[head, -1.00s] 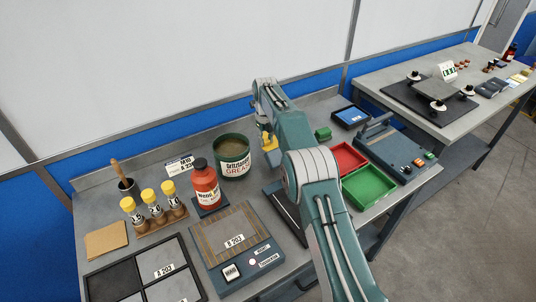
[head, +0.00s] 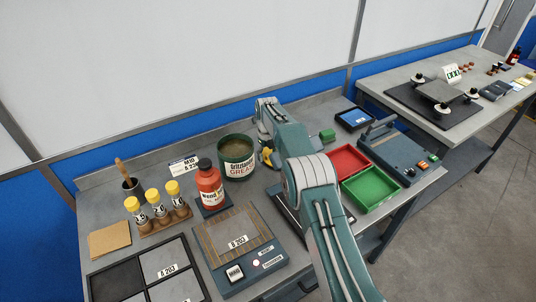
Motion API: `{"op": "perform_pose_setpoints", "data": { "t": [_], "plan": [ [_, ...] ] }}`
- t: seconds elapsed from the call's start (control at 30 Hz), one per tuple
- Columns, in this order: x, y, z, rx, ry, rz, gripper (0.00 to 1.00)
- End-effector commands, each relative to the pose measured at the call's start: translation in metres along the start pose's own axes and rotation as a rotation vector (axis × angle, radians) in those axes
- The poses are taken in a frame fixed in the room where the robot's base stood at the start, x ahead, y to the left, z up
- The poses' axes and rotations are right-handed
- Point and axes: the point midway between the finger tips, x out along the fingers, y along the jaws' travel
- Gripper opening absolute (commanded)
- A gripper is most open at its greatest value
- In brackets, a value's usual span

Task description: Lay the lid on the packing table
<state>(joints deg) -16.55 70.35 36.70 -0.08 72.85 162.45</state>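The dark green grease tin (head: 237,160) stands upright near the back of the near bench, and its top shows a dull brownish surface. I cannot tell whether that surface is a lid or the contents, and no separate lid is plain to see. My gripper (head: 267,158) is just right of the tin, low over the bench. Only a small yellow part and a dark part of it show. My own arm hides the rest, so I cannot tell whether it is open or holds anything. The near bench (head: 100,205) and a second table (head: 470,125) at the right are both in view.
A red-orange bottle (head: 209,187) stands left of the tin. Several yellow-capped vials (head: 153,197) stand in a rack. A red tray (head: 350,161), a green tray (head: 370,190) and a blue-grey device (head: 405,150) lie right of my arm. The second table holds a black mat (head: 410,98) with a fixture.

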Motion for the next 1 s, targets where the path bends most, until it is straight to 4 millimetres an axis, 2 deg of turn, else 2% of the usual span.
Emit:
{"op": "perform_pose_setpoints", "data": {
  "t": [0.23, 0.37, 0.8, 1.0],
  "plan": [
    [-0.001, -0.001, -0.001, 0.0, -0.001, 0.001, 0.67],
    [-0.011, -0.002, 0.0, 0.0, -0.004, 0.0, 0.67],
    [-0.098, -0.001, 0.001, 0.0, -0.005, -0.001, 0.67],
    [-0.118, -0.001, 0.001, 0.0, -0.002, 0.0, 0.67]
  ]
}}
